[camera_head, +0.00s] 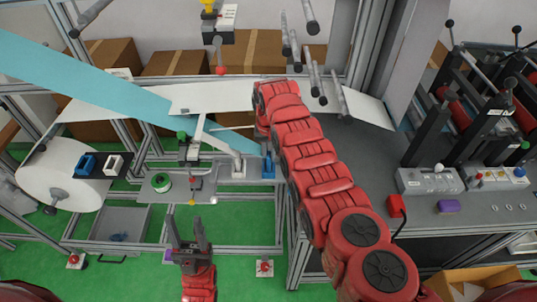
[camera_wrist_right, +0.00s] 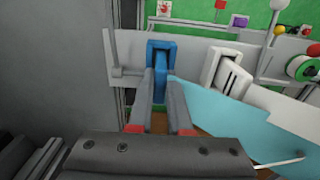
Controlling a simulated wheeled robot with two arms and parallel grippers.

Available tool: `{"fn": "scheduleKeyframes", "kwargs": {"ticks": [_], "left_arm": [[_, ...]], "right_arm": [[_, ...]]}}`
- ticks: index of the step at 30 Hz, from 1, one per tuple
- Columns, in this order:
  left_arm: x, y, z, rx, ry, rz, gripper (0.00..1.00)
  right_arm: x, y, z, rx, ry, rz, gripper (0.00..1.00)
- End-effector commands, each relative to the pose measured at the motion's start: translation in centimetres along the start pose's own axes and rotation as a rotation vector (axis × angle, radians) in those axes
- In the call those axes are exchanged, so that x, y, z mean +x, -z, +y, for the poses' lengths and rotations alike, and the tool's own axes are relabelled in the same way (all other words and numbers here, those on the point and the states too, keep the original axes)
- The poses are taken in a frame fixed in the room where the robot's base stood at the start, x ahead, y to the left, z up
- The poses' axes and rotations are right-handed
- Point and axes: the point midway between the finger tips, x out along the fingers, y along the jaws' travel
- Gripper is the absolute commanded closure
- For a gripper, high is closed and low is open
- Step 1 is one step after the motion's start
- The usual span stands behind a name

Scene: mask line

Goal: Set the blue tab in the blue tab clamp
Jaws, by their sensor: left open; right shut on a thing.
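The blue tab clamp (camera_head: 268,168) stands at the right end of the grey rail in the head view. In the right wrist view its blue frame (camera_wrist_right: 152,44) is just beyond my fingertips. The blue tab (camera_wrist_right: 161,66) shows between the fingertips of my right gripper (camera_wrist_right: 160,82), which is shut on it. The tab appears within the frame's opening; how deeply it is seated is unclear. My right gripper is hidden behind its red arm in the head view. My left gripper (camera_head: 188,238) is open and empty, low over the green floor, away from the clamp.
A white clamp (camera_wrist_right: 222,78) sits beside the blue one. A light-blue web (camera_wrist_right: 230,115) passes close to my right fingers. A black plate at left carries a blue holder (camera_head: 85,164) and a white holder (camera_head: 113,165). A white roll (camera_head: 62,175) stands at left.

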Motion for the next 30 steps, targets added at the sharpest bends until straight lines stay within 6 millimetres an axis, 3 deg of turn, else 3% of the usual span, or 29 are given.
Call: {"fn": "scheduleKeyframes", "kwargs": {"ticks": [17,18,24,30], "left_arm": [[-0.59,-0.10,0.03,0.000,0.000,0.000,0.50],[-0.59,-0.10,0.03,0.000,0.000,0.000,0.50],[-0.54,-0.09,0.03,0.000,0.000,0.000,0.50],[-0.54,-0.08,0.03,0.000,0.000,0.000,0.50]], "right_arm": [[0.54,0.02,0.00,0.000,0.000,0.001,1.00],[0.54,0.02,0.00,0.000,0.000,0.001,0.82],[0.49,0.02,0.00,0.000,0.000,0.001,0.48],[0.49,0.02,0.00,0.000,0.000,0.001,0.48]]}}
